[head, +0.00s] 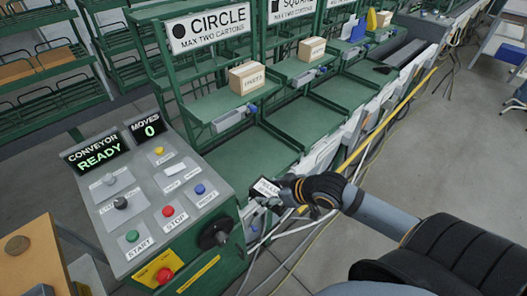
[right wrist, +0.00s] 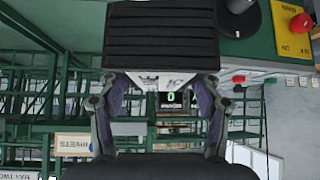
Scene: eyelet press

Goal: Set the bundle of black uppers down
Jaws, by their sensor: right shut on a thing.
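My right gripper (head: 278,190) reaches in from the lower right in the head view and is shut on the bundle of black uppers (head: 264,187). The bundle shows a white label with dark print and is held beside the right edge of the control panel, near the front edge of the green rack. In the right wrist view the bundle (right wrist: 163,35) is a black, ribbed block with a white label edge. The two fingers (right wrist: 160,95) of my right gripper stand on either side of its lower part. My left gripper is not in view.
The grey control panel (head: 137,225) has several buttons and a dark knob (head: 214,234) close to my right gripper. Green bays run behind, under a CIRCLE sign (head: 207,25). A carton (head: 247,78) stands on a shelf. The near lower shelf (head: 240,152) is bare. A yellow rail (head: 385,125) runs along the front.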

